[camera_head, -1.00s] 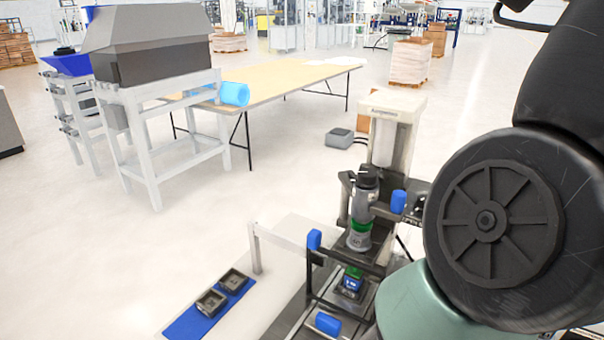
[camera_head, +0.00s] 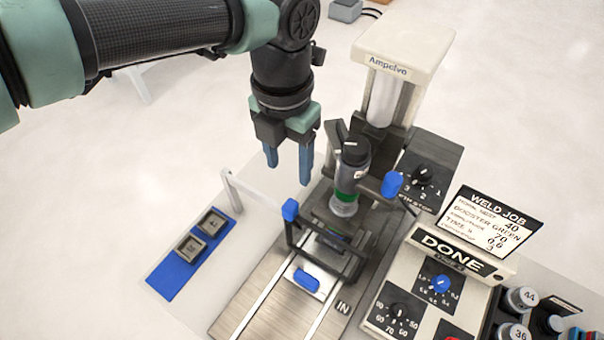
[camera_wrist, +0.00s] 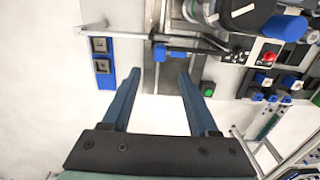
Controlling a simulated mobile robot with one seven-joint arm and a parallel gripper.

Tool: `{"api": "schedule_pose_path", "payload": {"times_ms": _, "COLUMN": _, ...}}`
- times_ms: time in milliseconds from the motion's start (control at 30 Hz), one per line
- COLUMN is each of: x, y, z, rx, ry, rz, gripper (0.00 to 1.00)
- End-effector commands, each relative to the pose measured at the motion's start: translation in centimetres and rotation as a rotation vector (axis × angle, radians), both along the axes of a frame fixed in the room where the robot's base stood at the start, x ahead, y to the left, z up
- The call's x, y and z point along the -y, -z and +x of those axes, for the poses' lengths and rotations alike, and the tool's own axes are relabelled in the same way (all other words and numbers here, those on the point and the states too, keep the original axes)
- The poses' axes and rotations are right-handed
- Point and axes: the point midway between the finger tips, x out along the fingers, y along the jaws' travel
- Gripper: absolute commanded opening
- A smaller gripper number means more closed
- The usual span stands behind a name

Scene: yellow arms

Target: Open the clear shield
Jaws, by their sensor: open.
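The clear shield (camera_head: 324,263) is a dark frame around a see-through pane in front of the press. A blue cap (camera_head: 290,209) sits at its left corner and another (camera_head: 392,185) at the right. My gripper (camera_head: 288,172) is open and empty, pointing down, above and behind the left blue cap, apart from the shield. In the wrist view, my gripper (camera_wrist: 159,72) has its blue fingers spread, with the left blue cap (camera_wrist: 159,52) just beyond the tips. The pane itself is hard to make out.
The press column (camera_head: 385,95) stands behind, with its green-ringed head (camera_head: 344,196) over the shield. Control panels (camera_head: 420,300) and a weld job sign (camera_head: 491,222) are at right.

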Motion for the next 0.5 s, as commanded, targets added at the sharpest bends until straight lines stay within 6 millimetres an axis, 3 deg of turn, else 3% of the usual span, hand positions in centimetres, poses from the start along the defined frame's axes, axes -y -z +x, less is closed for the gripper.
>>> {"api": "schedule_pose_path", "payload": {"times_ms": 167, "x": -0.4, "y": 1.6, "z": -0.1, "rx": -0.006, "ry": -0.003, "rz": 0.012, "gripper": 0.6}}
{"api": "schedule_pose_path", "payload": {"times_ms": 500, "x": -0.2, "y": 8.5, "z": -0.2, "rx": -0.007, "ry": -0.003, "rz": 0.005, "gripper": 0.6}}
